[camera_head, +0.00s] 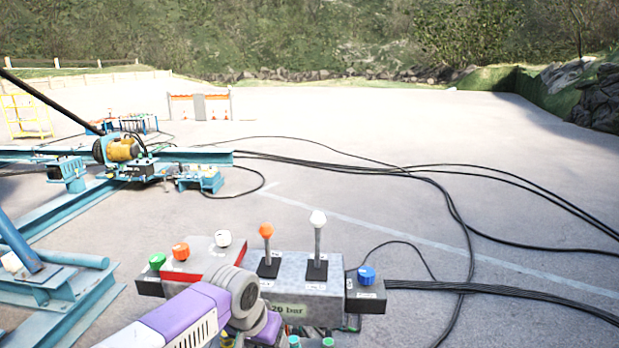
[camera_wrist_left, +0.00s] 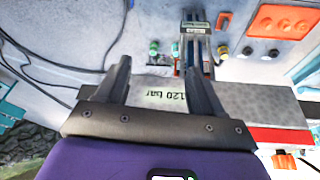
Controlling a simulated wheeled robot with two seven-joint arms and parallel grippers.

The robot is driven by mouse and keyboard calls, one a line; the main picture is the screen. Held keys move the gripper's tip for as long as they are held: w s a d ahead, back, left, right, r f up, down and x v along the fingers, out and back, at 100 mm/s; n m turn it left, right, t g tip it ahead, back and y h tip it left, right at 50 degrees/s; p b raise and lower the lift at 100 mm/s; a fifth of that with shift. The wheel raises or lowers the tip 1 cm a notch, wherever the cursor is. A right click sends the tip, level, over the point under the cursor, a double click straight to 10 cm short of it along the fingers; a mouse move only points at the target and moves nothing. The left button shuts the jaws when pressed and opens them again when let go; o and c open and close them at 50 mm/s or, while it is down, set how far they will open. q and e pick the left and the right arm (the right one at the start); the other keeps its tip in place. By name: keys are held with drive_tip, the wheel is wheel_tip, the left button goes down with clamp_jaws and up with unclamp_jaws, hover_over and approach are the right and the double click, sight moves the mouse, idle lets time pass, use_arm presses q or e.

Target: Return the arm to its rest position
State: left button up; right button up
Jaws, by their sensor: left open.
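My left arm (camera_head: 195,315), purple and grey, comes in from the bottom left of the head view. Its wrist is in front of the control box (camera_head: 290,265) and covers part of the box's front and its "120 bar" label (camera_head: 292,309). The gripper end is hidden there. In the left wrist view my left gripper (camera_wrist_left: 159,66) has its two dark fingers apart, with nothing held between them. The box face with the "120 bar" label (camera_wrist_left: 165,95) lies behind the fingers. My right gripper is in neither view.
The box carries an orange-topped lever (camera_head: 266,232), a white-topped lever (camera_head: 317,220), and a blue button (camera_head: 366,275). A red-edged panel with green, orange and white buttons (camera_head: 223,238) adjoins it. Black cables (camera_head: 500,290) run right. Blue steel frames (camera_head: 65,262) stand left; open pavement lies beyond.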

use_arm(q)
drive_tip(key=s+f+n+g+h+b, duration=0.1)
drive_tip(key=s+f, duration=0.1)
drive_tip(key=f, duration=1.3)
drive_tip(key=s+f+n+g+h, duration=0.1)
drive_tip(key=s+f, duration=0.1)
drive_tip(key=f, duration=1.3)
drive_tip(key=s+a+f+n+g, duration=0.1)
drive_tip(key=s+f+n, duration=0.3)
drive_tip(key=s+f, duration=1.1)
drive_tip(key=shift+s+f+b, duration=0.25)
drive_tip(key=shift+s+b, duration=0.15)
drive_tip(key=shift+s, duration=0.65)
